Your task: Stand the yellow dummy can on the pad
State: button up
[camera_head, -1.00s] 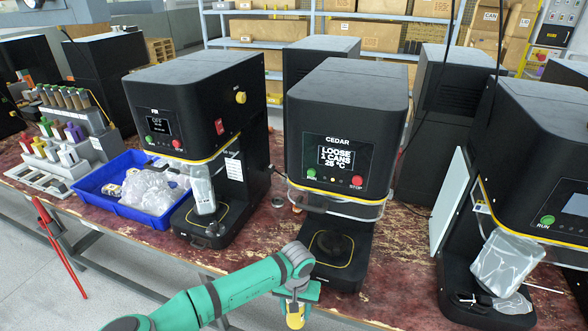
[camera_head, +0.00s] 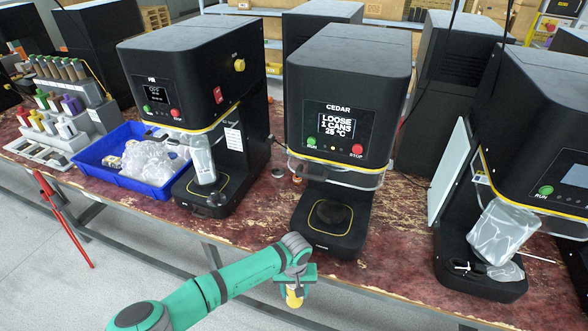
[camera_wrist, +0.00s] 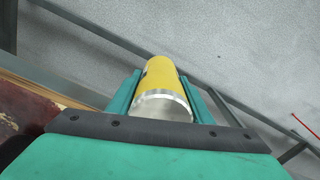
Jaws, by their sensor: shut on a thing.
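The yellow dummy can (camera_head: 294,298) has a bare metal end and is in my gripper (camera_head: 294,286). In the wrist view the can (camera_wrist: 163,77) lies between both fingers (camera_wrist: 162,90), which are shut on its sides. The floor shows beyond it. In the head view the can hangs below my gripper, in front of the table's edge. The round black pad (camera_head: 332,213), with a yellow outline around it, is on the base of the CEDAR machine (camera_head: 345,100). Nothing stands on it. My gripper is in front of the pad and to its left, apart from it.
The CEDAR machine's head overhangs the pad, with a clear guard (camera_head: 335,172) below its front. The left machine (camera_head: 195,80) and right machine (camera_head: 530,150) hold clear-wrapped things. A blue bin (camera_head: 120,178) stands at left. The worn red table (camera_head: 400,225) is bare right of the pad.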

aim_at(294, 286)
jog(key=shift+w+r, duration=0.1)
jog(key=shift+r, duration=0.6)
jog(key=r, duration=0.1)
jog(key=s+r, duration=0.2)
jog(key=r, duration=0.1)
jog(key=f, duration=0.1)
jog(key=w+f, duration=0.1)
jog(key=f, duration=0.1)
jog(key=w+f, duration=0.1)
jog(key=shift+w+f, duration=0.1)
jog(key=shift+f, duration=0.1)
jog(key=shift+w+d+f+m, duration=0.15)
jog(key=shift+w+d+f, duration=0.1)
jog(key=shift+d, duration=0.4)
jog(key=shift+w+d+f+m, duration=0.15)
jog(key=shift+w+d, duration=0.1)
jog(key=shift+d, duration=0.35)
jog(key=shift+s+f, duration=0.3)
jog(key=shift+f, duration=0.35)
jog(key=s+a+f, duration=0.2)
jog(key=s+f, duration=0.2)
jog(key=s, duration=0.1)
jog(key=shift+s+a+f, duration=0.15)
jog(key=shift+a+f, duration=0.05)
jog(key=shift+a, duration=0.05)
